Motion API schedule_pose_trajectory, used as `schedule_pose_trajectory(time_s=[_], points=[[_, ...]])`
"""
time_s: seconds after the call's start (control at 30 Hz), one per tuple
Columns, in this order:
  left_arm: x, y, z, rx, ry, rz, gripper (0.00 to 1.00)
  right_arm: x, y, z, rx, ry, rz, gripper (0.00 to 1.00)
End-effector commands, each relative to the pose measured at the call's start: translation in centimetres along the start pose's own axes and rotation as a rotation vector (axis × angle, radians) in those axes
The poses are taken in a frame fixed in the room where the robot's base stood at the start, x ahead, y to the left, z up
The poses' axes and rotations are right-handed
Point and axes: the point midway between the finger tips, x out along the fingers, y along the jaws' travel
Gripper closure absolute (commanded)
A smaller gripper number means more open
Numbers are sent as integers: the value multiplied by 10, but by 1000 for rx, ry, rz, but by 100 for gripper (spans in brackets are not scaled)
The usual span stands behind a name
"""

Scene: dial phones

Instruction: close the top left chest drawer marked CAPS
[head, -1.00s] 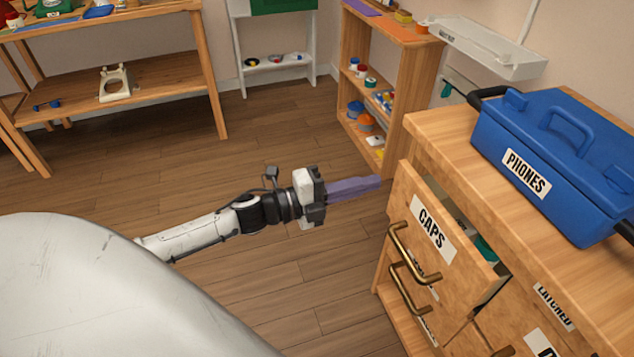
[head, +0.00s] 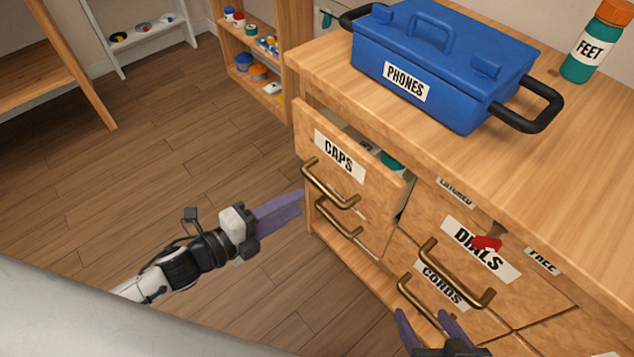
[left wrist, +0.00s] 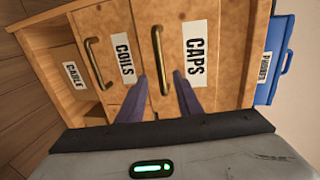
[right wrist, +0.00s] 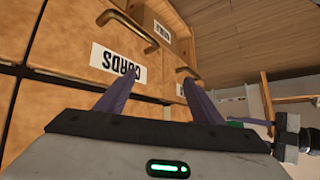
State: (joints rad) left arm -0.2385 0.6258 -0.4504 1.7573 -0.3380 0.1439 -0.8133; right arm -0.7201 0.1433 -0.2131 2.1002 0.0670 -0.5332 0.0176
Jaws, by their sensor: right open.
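The wooden CAPS drawer (head: 315,135) is the top left drawer of the chest. It stands partly pulled out, with a teal thing (head: 392,161) showing inside. Its brass handle (head: 330,187) is on the front. My left gripper (head: 301,203) is open and empty, in front of the drawer and left of the handle. In the left wrist view the CAPS front (left wrist: 222,85) faces me, and its handle (left wrist: 161,60) appears between the spread fingers, seemingly beyond them. My right gripper (head: 426,318) is open and empty, low in front of the CORDS drawer (head: 440,283).
A blue PHONES box (head: 440,60) with black side handles stands on the chest top (head: 590,170). A teal FEET bottle (head: 592,48) is behind it. The DIALS drawer (head: 480,262) has a red piece (head: 487,243) on it. Open floor (head: 150,180) lies left of the chest.

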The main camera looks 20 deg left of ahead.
Motion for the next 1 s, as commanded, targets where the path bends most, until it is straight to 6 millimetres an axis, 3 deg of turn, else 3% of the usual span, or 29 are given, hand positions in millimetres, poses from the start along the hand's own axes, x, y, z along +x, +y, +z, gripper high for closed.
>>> schedule_pose_trajectory(time_s=[0.3,0.5,0.93,1.0], points=[[57,-1,2,0,-1,-5,68,3,-1,11,13,-5,-4,39],[85,0,2,0,-1,-4,68,3,-2,6,19,14,-6,39],[95,-1,1,-1,0,-2,68,3,-2,5,21,18,-8,39],[95,-1,1,-1,0,-2,80,3,-2,5,21,17,-8,39]])
